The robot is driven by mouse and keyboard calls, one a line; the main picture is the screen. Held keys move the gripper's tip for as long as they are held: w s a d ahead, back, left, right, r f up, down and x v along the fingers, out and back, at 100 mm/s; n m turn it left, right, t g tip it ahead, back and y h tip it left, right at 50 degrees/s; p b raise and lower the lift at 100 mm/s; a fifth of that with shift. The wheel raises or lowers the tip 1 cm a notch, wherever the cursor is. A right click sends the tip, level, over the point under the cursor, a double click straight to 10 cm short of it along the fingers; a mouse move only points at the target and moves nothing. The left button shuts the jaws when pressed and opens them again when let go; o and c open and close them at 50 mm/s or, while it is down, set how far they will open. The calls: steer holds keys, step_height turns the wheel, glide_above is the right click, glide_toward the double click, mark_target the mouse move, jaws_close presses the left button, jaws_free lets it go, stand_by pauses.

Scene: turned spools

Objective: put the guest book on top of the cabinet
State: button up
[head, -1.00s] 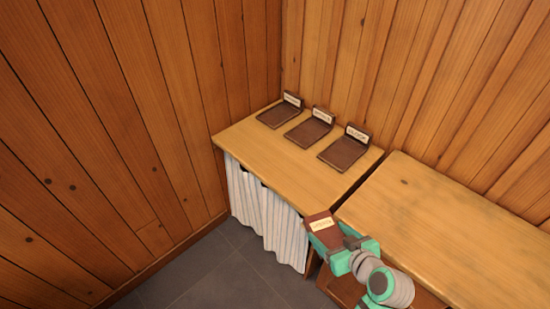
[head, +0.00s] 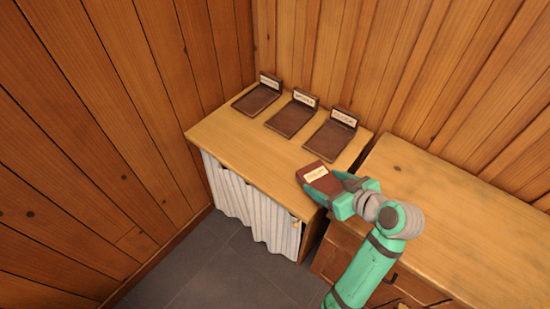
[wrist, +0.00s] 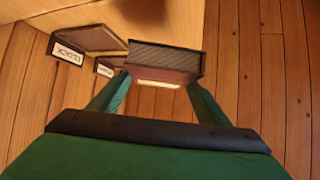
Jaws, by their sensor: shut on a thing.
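The guest book (head: 313,171), dark brown with a pale label, is held in my gripper (head: 328,189). In the head view it appears at the front right corner of the curtained cabinet (head: 240,150); its height above the top is hard to tell. In the wrist view the book (wrist: 165,62) sits between the two green fingers (wrist: 155,98), its page edges showing. The cabinet has a light wooden top and a pale striped curtain in front. A second wooden cabinet (head: 450,205) with a drawer front stands to its right.
Three brown holders with upright label plates stand along the back of the curtained top: left (head: 255,100), middle (head: 291,118) and right (head: 330,139). The right one reads like "CLOCK" in the wrist view (wrist: 85,42). The front left of the top is bare. Plank walls close the corner.

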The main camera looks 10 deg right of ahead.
mark_target(307, 174)
steer(key=x, duration=0.2)
steer(key=a+x, duration=0.1)
steer(key=x, duration=0.2)
steer(key=r+x, duration=0.1)
steer(key=x, duration=0.1)
steer(key=shift+w+a+f, duration=0.1)
steer(key=shift+w+a, duration=0.15)
steer(key=shift+w, duration=0.2)
steer(key=w+f, duration=0.1)
steer(key=w+a+f, duration=0.1)
steer(key=f, duration=0.1)
steer(key=w+f, duration=0.1)
steer(key=shift+w+a+f, duration=0.3)
steer(key=shift+w, duration=0.05)
steer(key=shift+w+a+f, duration=0.2)
steer(key=shift+w+f, duration=0.3)
steer(key=shift+f, duration=0.1)
steer(key=shift+w+f, duration=0.15)
steer(key=shift+f, duration=1.55)
steer(key=o, duration=1.3)
steer(key=shift+f, duration=0.1)
steer(key=shift+o, duration=0.2)
